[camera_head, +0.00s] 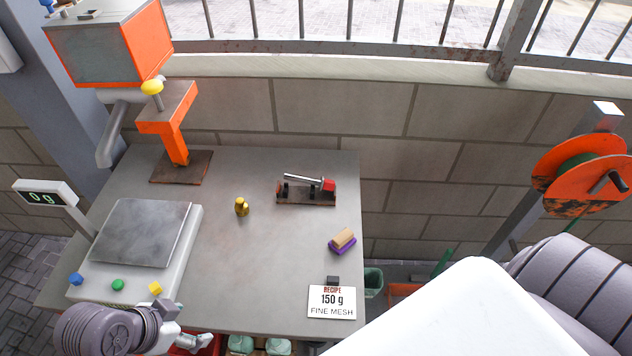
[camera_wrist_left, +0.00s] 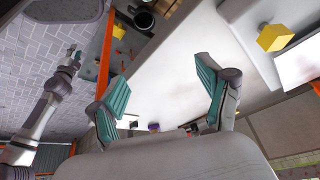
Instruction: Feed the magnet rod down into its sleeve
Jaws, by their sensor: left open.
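The magnet rod (camera_head: 302,178), silver with a red block at its right end, lies on a small brown stand (camera_head: 306,199) at the back of the grey table. I cannot tell which part is its sleeve; a grey slanted tube (camera_head: 117,132) shows under the orange hopper. My left gripper (camera_head: 188,325) is at the table's front left edge, by the scale and well away from the rod. In the left wrist view its teal-padded fingers (camera_wrist_left: 165,90) are wide apart with nothing between them. My right gripper is out of view.
A scale (camera_head: 140,235) reading 0 g fills the table's left side, with coloured buttons in front. A brass weight (camera_head: 241,207), a brush (camera_head: 342,240) and a recipe card (camera_head: 332,302) stand apart. An orange-and-grey hopper (camera_head: 105,50) overhangs the back left.

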